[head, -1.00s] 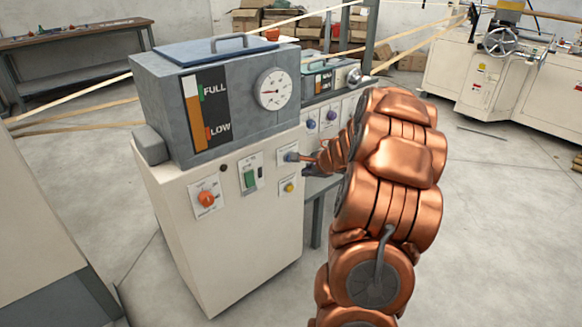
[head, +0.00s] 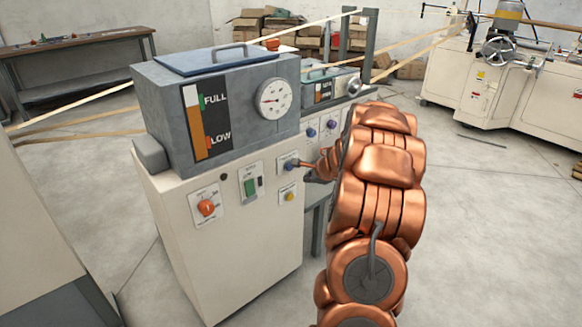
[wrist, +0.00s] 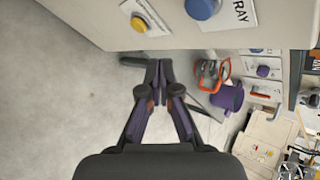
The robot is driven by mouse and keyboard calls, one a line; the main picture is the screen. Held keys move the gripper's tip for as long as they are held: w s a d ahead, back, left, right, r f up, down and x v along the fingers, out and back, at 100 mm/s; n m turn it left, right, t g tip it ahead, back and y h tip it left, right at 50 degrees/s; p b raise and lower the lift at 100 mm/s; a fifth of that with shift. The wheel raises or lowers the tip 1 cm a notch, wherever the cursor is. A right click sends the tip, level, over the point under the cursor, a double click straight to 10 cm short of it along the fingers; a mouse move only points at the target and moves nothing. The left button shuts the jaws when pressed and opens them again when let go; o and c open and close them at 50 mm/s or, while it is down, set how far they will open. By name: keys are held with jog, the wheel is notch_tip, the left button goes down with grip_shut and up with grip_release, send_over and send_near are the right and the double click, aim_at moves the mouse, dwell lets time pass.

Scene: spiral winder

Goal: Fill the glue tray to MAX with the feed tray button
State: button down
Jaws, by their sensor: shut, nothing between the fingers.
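The grey glue tank (head: 225,140) stands on a white cabinet. Its gauge (head: 205,122) has FULL and LOW marks and a tan-orange column below a white top part. In the wrist view the fingertips (wrist: 158,66) appear clear of the button, beside the panel's edge. Contact is not visible. I cannot make out the glue tray or a MAX mark.
A yellow button (head: 289,197), green switch (head: 250,186) and orange knob (head: 206,208) share the panel. The wrist view shows a purple mug-like container (wrist: 228,97). Floor is open at the right.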

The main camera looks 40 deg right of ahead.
aim_at(290, 167)
jog(key=shift+w+p, duration=1.3)
jog(key=shift+w, duration=1.4)
jog(key=shift+w, duration=0.15)
jog(key=shift+w+d+p, duration=0.1)
jog(key=shift+w+p, duration=0.15)
jog(key=shift+p, duration=0.2)
jog(key=shift+w+p, duration=0.35)
jog(key=shift+w, duration=0.1)
dwell(1.4)
dwell(1.3)
jog(key=shift+s+b, duration=0.45)
jog(key=shift+s, duration=0.45)
